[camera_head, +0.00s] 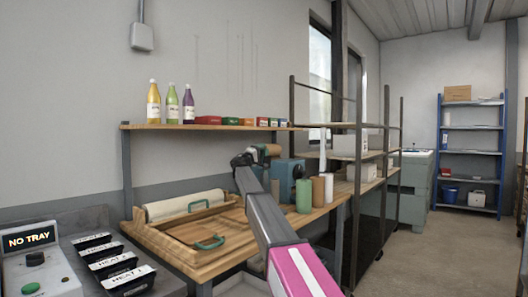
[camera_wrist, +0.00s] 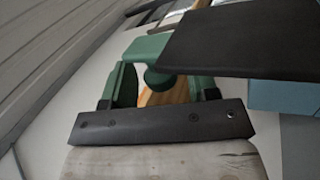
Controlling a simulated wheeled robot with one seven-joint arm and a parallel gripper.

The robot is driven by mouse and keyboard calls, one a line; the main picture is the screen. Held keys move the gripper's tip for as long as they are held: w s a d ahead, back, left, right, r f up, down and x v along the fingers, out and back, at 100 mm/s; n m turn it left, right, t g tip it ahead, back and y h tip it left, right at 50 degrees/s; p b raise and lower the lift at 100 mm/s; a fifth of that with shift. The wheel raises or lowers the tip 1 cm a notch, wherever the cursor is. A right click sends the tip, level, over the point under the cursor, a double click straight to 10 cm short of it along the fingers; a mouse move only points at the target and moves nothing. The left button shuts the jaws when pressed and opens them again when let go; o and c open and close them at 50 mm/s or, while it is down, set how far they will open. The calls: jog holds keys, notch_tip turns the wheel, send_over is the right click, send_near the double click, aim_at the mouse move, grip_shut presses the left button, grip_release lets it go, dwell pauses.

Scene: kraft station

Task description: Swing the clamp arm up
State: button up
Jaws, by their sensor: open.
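My arm reaches over the wooden bench, and my gripper (camera_head: 257,154) is at its far end, in front of the blue box (camera_head: 289,174). It is open, but its fingers are small and hard to make out. A green and tan part shows right at the gripper; I cannot tell whether they touch. In the wrist view a green bracket (camera_wrist: 148,48) stands behind a dark bar (camera_wrist: 160,122) with bolts, above a pale grain-patterned block (camera_wrist: 165,163). A dark flat plate (camera_wrist: 235,40) covers the upper right. I cannot tell which part is the clamp arm.
Green (camera_head: 304,195) and brown (camera_head: 318,190) cylinders stand right of my arm. A shelf (camera_head: 200,127) with bottles and small boxes runs above. Black trays (camera_head: 112,265) sit at lower left.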

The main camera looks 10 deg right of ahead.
jog(key=v, duration=0.8)
jog(key=shift+s+a, duration=0.15)
jog(key=shift+a, duration=0.05)
jog(key=shift+f, duration=0.1)
jog(key=shift+s, duration=0.1)
